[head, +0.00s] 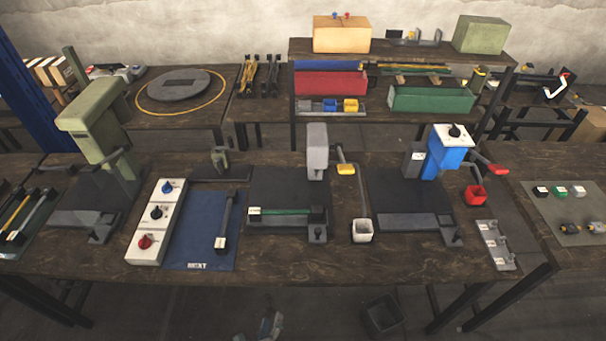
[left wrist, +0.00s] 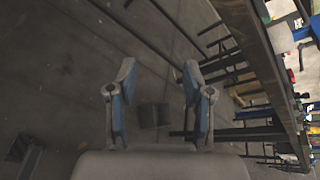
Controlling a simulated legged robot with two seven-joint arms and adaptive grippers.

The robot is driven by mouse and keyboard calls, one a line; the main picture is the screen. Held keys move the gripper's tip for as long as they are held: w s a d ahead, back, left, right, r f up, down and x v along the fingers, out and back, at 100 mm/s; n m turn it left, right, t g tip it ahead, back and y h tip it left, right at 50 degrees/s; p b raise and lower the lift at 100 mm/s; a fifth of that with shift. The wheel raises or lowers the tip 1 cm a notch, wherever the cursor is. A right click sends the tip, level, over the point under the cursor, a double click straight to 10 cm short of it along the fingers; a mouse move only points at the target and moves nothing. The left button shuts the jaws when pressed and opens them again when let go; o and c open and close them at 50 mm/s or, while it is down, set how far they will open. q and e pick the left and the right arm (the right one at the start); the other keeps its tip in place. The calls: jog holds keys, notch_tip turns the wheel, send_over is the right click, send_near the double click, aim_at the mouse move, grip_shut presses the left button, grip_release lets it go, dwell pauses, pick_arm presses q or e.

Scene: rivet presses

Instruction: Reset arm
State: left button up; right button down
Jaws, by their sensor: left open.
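My left gripper (head: 270,322) shows at the bottom edge of the head view, low in front of the workbench (head: 330,268) and clear of it. In the left wrist view its two blue-grey fingers (left wrist: 158,92) stand apart with nothing between them. The floor shows beyond them, with a dark open bin (left wrist: 153,115). My right gripper is in neither view.
The bench carries a green press (head: 92,112), a grey press (head: 318,150) with a yellow-tipped lever, and a blue press (head: 447,158) with a red-tipped lever. A switch panel (head: 157,215) and blue mat (head: 205,250) lie left. The dark bin (head: 382,315) stands on the floor.

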pick_arm(q)
jog(key=s+a+f+n+g+y, duration=0.1)
jog(key=s+a+f+n+g, duration=0.35)
jog(key=f+n, duration=0.45)
jog(key=s+a+f+n+g+y, duration=0.2)
jog(key=s+a+f+n+g, duration=0.25)
jog(key=f, duration=0.65)
jog(key=s+a+f+n+g+h, duration=0.1)
jog(key=s+a+f+n+g, duration=0.1)
jog(key=s+f+n, duration=0.6)
jog(key=s+n+g, duration=0.1)
jog(key=s+n, duration=0.1)
jog(key=n, duration=0.3)
jog(key=shift+s+a+f, duration=0.2)
jog(key=shift+s+a, duration=0.05)
jog(key=shift+a, duration=0.15)
